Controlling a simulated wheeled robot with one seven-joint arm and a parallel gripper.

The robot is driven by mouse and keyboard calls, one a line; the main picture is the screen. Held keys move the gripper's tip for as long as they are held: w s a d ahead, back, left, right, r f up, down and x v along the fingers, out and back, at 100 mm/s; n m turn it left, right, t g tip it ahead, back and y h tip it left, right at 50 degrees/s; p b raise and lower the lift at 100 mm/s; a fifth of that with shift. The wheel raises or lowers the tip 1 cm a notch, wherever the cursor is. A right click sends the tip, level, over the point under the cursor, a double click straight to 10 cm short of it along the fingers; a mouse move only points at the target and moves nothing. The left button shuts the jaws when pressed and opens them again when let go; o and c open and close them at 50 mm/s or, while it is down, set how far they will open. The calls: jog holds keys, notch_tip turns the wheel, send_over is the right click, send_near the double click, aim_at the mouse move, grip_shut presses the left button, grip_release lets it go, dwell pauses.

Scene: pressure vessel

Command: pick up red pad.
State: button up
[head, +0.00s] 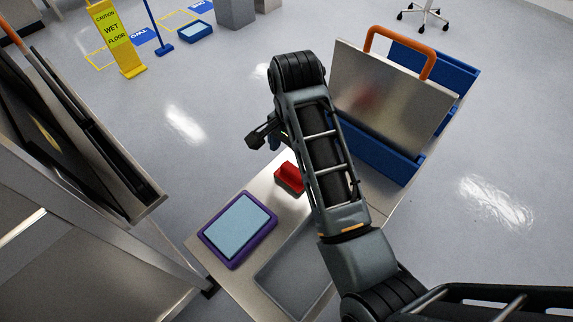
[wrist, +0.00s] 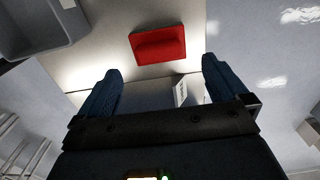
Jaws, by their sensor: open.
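The red pad (head: 289,177) lies on the metal table (head: 208,239) near its far edge in the head view, partly hidden behind my arm. In the wrist view the red pad (wrist: 158,45) shows whole, ahead of the gap between my fingers. My gripper (wrist: 160,82) is open, with its two blue fingers spread and nothing between them. In the head view my gripper (head: 268,140) is partly hidden by my arm, and it appears above the table's far end, apart from the pad.
A purple-framed tablet-like panel (head: 238,228) lies on the table, beside a grey recessed tray (head: 268,276). A blue bin (head: 378,160) with a metal plate (head: 385,95) and orange handle stands at right. An open dark door (head: 75,130) is at left. A yellow wet-floor sign (head: 117,38) stands far left.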

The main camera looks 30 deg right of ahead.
aim_at(293, 170)
notch_tip(293, 170, down, 7)
jog(key=shift+s+f+p, duration=0.1)
jog(key=shift+f+p, duration=0.05)
jog(key=shift+p, duration=0.15)
jog(key=shift+c, duration=0.3)
jog(key=c, duration=0.7)
jog(key=shift+r, duration=0.6)
notch_tip(293, 170, up, 2)
jog(key=shift+r, duration=0.25)
jog(key=s+d+r+p, duration=0.3)
jog(key=d+r, duration=0.4)
jog(key=d, duration=0.4)
jog(key=shift+s+r, duration=0.15)
jog(key=shift+s, duration=0.2)
